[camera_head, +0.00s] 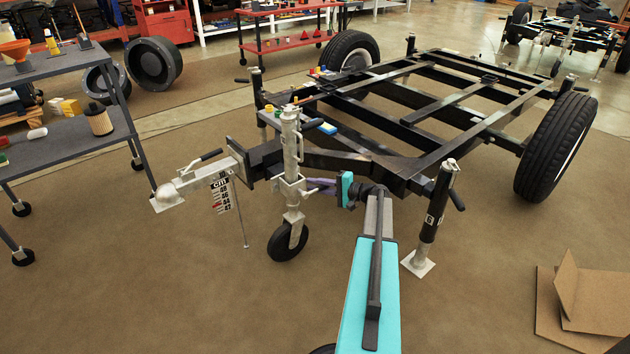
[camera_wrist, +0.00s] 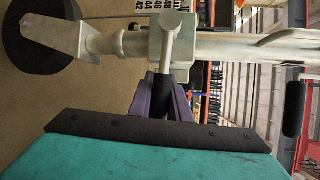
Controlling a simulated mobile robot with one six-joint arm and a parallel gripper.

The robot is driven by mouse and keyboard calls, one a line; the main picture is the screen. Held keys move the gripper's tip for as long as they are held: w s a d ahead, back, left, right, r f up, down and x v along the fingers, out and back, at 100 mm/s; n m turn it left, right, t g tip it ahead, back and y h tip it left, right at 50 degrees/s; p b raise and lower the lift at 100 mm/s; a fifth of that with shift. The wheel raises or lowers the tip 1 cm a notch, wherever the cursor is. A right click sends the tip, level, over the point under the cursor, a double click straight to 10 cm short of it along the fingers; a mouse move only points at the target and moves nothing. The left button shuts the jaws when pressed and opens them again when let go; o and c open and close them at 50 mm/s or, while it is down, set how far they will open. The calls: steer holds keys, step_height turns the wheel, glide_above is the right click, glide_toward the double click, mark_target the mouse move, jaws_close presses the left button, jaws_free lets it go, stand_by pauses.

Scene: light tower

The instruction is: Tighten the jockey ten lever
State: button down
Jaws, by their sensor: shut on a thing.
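The jockey wheel's pale metal post (camera_head: 292,150) stands upright at the trailer's drawbar, with its black wheel (camera_head: 288,242) on the floor. In the wrist view the post (camera_wrist: 225,48) lies sideways, with the wheel (camera_wrist: 35,55) at upper left. The clamp lever (camera_wrist: 167,62) sticks out from the clamp on the post towards my gripper, and its end is dark. My gripper (camera_wrist: 166,103) has purple fingers, shut on the lever's dark end. In the head view my gripper (camera_head: 314,186) reaches the clamp from the right; the lever is mostly hidden there.
The jockey crank handle (camera_head: 313,123) juts right above the clamp. The hitch coupling (camera_head: 180,192) and a height scale (camera_head: 221,195) are to the left. A black corner leg (camera_head: 434,210) stands right of my arm. The black trailer frame (camera_head: 395,160) lies behind.

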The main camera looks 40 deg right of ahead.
steer(key=shift+a+f+m+t+y+p, duration=0.15)
steer(key=shift+f+m+t+y+p, duration=0.15)
steer(key=shift+f+m+p, duration=0.4)
steer(key=shift+r, duration=0.1)
steer(key=c, duration=1.6)
jaws_free()
steer(key=shift+c, duration=0.2)
steer(key=shift+s, duration=0.15)
steer(key=p+v, duration=0.3)
steer(key=v, duration=1)
steer(key=shift+s+d, duration=0.25)
steer(key=shift+r, duration=0.1)
